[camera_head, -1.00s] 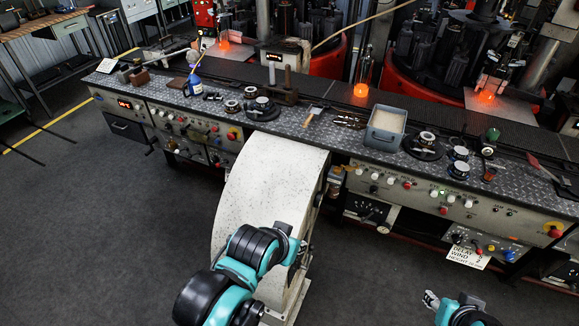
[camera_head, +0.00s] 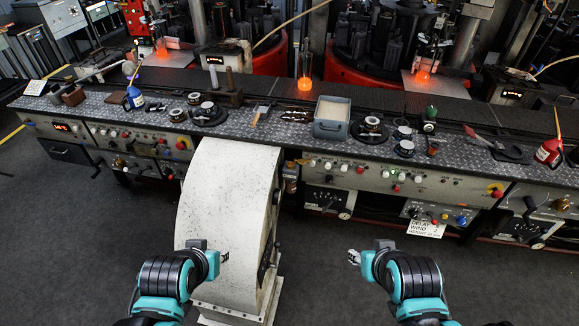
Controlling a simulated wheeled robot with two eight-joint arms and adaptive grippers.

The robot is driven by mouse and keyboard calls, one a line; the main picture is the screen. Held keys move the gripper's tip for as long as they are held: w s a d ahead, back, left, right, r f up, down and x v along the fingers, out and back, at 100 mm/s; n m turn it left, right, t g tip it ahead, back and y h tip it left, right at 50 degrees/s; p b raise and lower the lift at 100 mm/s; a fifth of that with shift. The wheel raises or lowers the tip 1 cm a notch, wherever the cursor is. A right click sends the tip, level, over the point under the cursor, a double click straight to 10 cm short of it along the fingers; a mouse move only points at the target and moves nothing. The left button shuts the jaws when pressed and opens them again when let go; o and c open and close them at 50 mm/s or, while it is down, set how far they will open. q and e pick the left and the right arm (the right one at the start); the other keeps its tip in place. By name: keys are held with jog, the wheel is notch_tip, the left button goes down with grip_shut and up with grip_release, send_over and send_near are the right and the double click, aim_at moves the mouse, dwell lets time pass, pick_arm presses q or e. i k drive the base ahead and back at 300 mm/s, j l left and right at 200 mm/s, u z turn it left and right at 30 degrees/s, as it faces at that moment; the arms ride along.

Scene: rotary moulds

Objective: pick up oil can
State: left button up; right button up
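A blue oil can (camera_head: 134,97) with a thin pale spout stands upright at the left part of the long metal workbench (camera_head: 262,135). A red oil can (camera_head: 549,151) with an orange spout stands at the bench's far right. My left gripper (camera_head: 224,256) is in front of the pale curved housing, well short of the bench and low to the right of the blue can. My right gripper (camera_head: 352,257) is over the open floor, far left of the red can. Both grippers look empty and touch nothing; their fingers are too small to tell open from shut.
The pale curved housing (camera_head: 228,200) juts out from the bench front. A grey box (camera_head: 331,118), black round parts (camera_head: 208,113) and hand tools (camera_head: 297,114) lie on the bench. Glowing orange glass (camera_head: 305,84) stands behind. Dark floor (camera_head: 320,285) is free in front.

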aim_at(549, 151)
jog(key=z, duration=1.75)
jog(key=u, duration=1.25)
jog(key=z, duration=1.25)
jog(key=i+l+z, duration=0.2)
jog(key=i, duration=0.7)
jog(key=j, duration=0.1)
